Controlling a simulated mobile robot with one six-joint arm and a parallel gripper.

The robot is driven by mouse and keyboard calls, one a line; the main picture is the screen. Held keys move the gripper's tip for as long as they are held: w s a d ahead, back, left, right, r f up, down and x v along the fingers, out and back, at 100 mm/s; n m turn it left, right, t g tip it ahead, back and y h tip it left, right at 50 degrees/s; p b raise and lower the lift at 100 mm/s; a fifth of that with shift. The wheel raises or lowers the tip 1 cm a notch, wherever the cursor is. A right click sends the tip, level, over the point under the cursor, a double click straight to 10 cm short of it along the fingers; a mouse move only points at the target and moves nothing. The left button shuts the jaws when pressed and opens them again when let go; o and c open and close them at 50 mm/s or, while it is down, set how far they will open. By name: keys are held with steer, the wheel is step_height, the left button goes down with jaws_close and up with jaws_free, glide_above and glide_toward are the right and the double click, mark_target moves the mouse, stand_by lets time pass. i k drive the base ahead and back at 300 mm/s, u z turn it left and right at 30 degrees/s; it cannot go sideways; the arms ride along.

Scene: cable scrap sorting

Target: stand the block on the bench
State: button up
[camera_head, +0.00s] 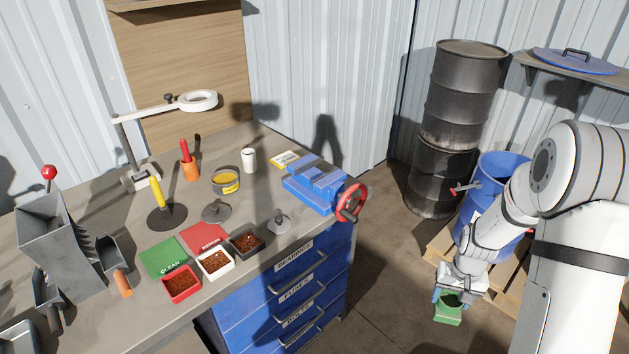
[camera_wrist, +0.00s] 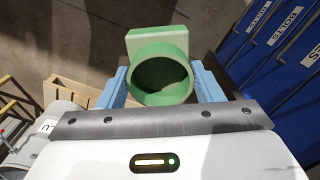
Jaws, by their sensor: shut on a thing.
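The green block (camera_head: 448,314) is in my gripper, to the right of the bench and out over the floor. In the wrist view the block (camera_wrist: 163,75) shows a round hollow opening toward the camera and a flat square part behind it. My gripper (camera_head: 451,297) is shut on it, with a blue finger on each side in the wrist view (camera_wrist: 162,88). The bench (camera_head: 95,205) has a grey top and fills the left of the head view. The block is well apart from it.
On the bench stand a blue vise (camera_head: 315,185) with a red wheel, a ring lamp (camera_head: 198,101), a grey hopper (camera_head: 60,240), and red (camera_head: 181,285), white and dark trays of granules. Green and red mats lie behind the trays. A blue drum (camera_head: 498,185) and black drums (camera_head: 465,95) stand at the right.

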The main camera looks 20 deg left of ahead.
mark_target(250, 202)
steer(key=u, duration=3)
steer(key=k, duration=0.1)
steer(key=z, duration=1.75)
